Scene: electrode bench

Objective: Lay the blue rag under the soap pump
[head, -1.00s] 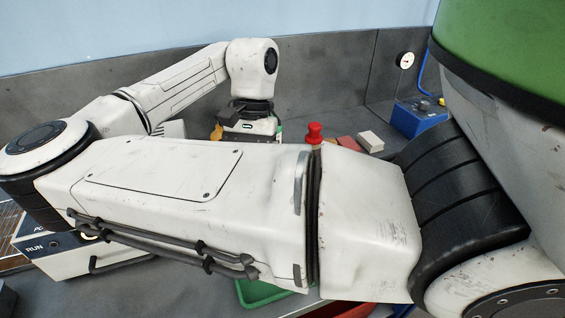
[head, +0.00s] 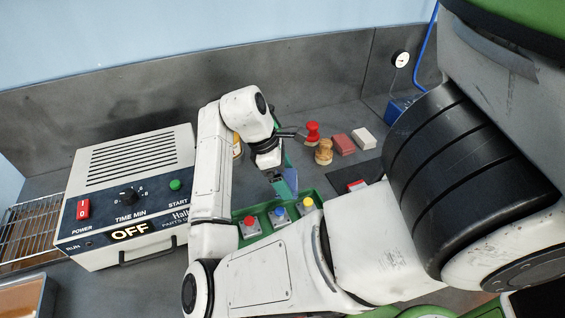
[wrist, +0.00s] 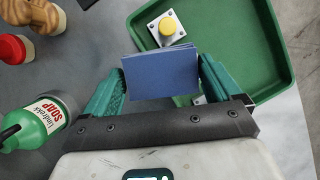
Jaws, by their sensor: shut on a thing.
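The blue rag (wrist: 160,75) is a flat folded rectangle pinched between the teal fingers of my gripper (wrist: 161,88). In the head view the rag (head: 291,178) shows beside my gripper (head: 281,183), near the back edge of the green tray. The soap pump (wrist: 42,121) is a green bottle with a white label, left of my gripper in the wrist view and apart from the rag. In the head view it is mostly hidden behind my gripper, with its dark spout (head: 288,133) showing.
The green tray (head: 325,193) holds red, blue and yellow buttons. A red-knobbed stamp (head: 312,131), a wooden piece (head: 323,153), a red block (head: 342,144) and a white block (head: 364,139) stand behind. A parts machine (head: 130,195) is at left.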

